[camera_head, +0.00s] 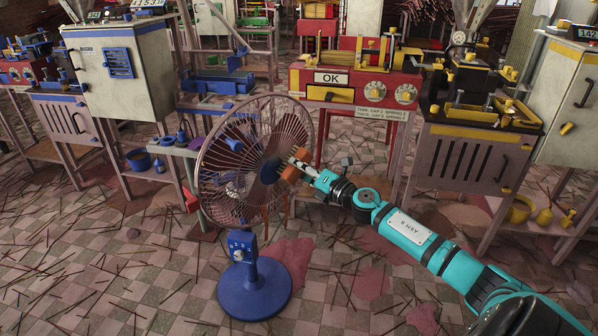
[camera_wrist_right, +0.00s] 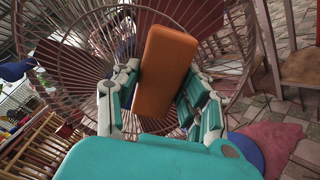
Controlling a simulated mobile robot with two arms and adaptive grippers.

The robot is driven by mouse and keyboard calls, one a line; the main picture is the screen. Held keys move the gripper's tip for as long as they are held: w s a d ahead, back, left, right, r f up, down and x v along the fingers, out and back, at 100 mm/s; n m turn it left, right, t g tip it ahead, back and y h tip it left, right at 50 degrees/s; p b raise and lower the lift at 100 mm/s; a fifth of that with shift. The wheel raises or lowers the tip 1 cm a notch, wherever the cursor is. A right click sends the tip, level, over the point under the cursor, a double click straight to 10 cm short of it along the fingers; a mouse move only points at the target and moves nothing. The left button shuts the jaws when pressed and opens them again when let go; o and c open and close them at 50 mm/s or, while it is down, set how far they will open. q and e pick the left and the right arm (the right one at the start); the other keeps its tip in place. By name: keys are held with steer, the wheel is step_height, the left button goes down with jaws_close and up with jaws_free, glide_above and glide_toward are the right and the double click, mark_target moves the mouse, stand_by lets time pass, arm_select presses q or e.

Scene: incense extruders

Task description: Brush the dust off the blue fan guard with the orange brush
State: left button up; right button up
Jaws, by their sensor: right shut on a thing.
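The fan guard (camera_head: 222,190) is a round wire cage on a standing fan with a blue base (camera_head: 254,290). Its wires look brownish-pink rather than blue, with a blue hub (camera_head: 271,170) in the middle. My right gripper (camera_head: 300,166) is shut on the orange brush (camera_head: 290,174) at the right part of the guard's front. In the right wrist view the brush (camera_wrist_right: 165,70) lies between the two fingers, with the guard's wires (camera_wrist_right: 75,55) close behind it. The brush's far end is against or very near the wires; I cannot tell whether it touches. My left gripper is not in view.
A red machine with an OK plate (camera_head: 332,78) stands behind the fan. A grey cabinet (camera_head: 465,160) stands at the right and a pale cabinet (camera_head: 125,75) at the left. Thin sticks litter the checkered floor (camera_head: 110,270). The floor in front is otherwise mostly open.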

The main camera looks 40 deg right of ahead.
mark_target(309, 158)
steer(key=shift+w+d+r, duration=0.1)
steer(key=shift+d+r, duration=0.4)
steer(key=shift+d, duration=0.3)
steer(key=shift+w+d+r, duration=0.1)
steer(key=shift+d+r, duration=0.35)
steer(key=shift+d, duration=0.35)
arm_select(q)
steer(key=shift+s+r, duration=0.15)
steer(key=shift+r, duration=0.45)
arm_select(e)
steer(key=shift+a, duration=0.15)
steer(key=shift+a+p, duration=0.35)
steer(key=shift+p, duration=0.15)
steer(key=shift+s+a+p, duration=0.2)
steer(key=shift+a+p, duration=0.7)
steer(key=shift+a, duration=0.55)
steer(key=shift+s+a+p, duration=0.1)
steer(key=shift+a+p, duration=0.35)
steer(key=shift+a, duration=0.25)
arm_select(q)
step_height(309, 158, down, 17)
steer(key=p, duration=0.1)
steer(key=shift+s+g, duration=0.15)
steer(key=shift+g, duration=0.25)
arm_select(e)
steer(key=shift+s+a, duration=0.15)
steer(key=shift+a, duration=1.1)
